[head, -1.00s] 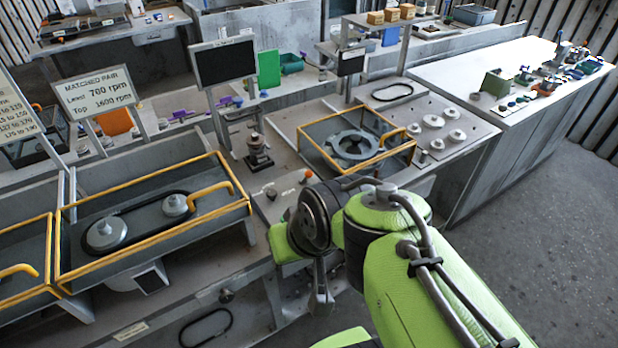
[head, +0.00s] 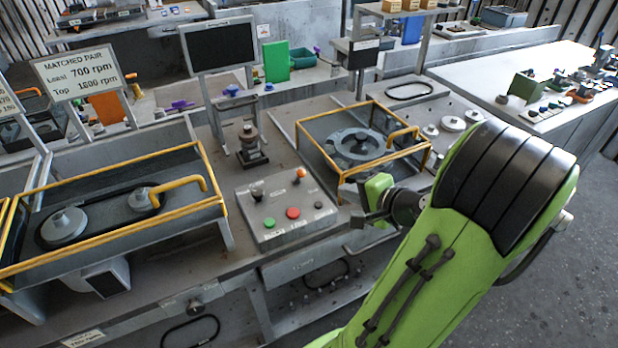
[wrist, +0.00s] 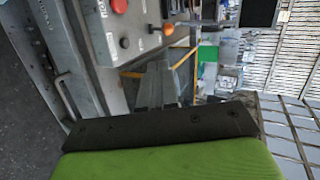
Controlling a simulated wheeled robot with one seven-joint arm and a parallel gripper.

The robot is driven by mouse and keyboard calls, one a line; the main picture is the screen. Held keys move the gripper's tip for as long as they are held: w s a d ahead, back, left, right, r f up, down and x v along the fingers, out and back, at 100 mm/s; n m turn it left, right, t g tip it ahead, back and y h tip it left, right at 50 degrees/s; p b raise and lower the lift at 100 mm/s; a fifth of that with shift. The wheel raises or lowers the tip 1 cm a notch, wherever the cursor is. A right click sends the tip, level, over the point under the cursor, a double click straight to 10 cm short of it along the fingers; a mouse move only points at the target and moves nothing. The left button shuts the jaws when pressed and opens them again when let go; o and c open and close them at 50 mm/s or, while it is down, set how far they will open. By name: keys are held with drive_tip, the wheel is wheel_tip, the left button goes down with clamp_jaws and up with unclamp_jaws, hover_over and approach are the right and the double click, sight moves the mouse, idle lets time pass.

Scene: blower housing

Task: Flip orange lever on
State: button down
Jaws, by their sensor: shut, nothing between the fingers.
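The orange lever (head: 299,174) stands up at the back right of a grey control box (head: 268,235) on the bench. It also shows near the top of the wrist view (wrist: 168,29). The box carries a black knob lever, a green button (head: 270,223), a red button (head: 293,213) and a small black button. My gripper (head: 352,205) is shut and empty, just right of the box and apart from the lever. My green and black arm reaches in from the lower right. The fingertips are small and hard to make out.
A yellow-railed enclosure with a round housing (head: 358,147) stands behind my gripper. A larger yellow-railed tray with pulleys and a belt (head: 98,213) lies left of the box. A post with a dark screen (head: 218,46) rises behind.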

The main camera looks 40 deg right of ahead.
sight(304, 173)
drive_tip(key=x, duration=0.4)
drive_tip(key=b+x, duration=0.1)
drive_tip(key=x, duration=0.8)
drive_tip(key=shift+w+r, duration=0.1)
drive_tip(key=shift+r, duration=0.25)
drive_tip(key=shift+w+d, duration=0.1)
drive_tip(key=shift+w, duration=0.4)
drive_tip(key=shift+w+r+g+p, duration=0.15)
drive_tip(key=shift+r+g+p, duration=0.15)
drive_tip(key=shift+p, duration=0.55)
drive_tip(key=shift+w+d, duration=0.1)
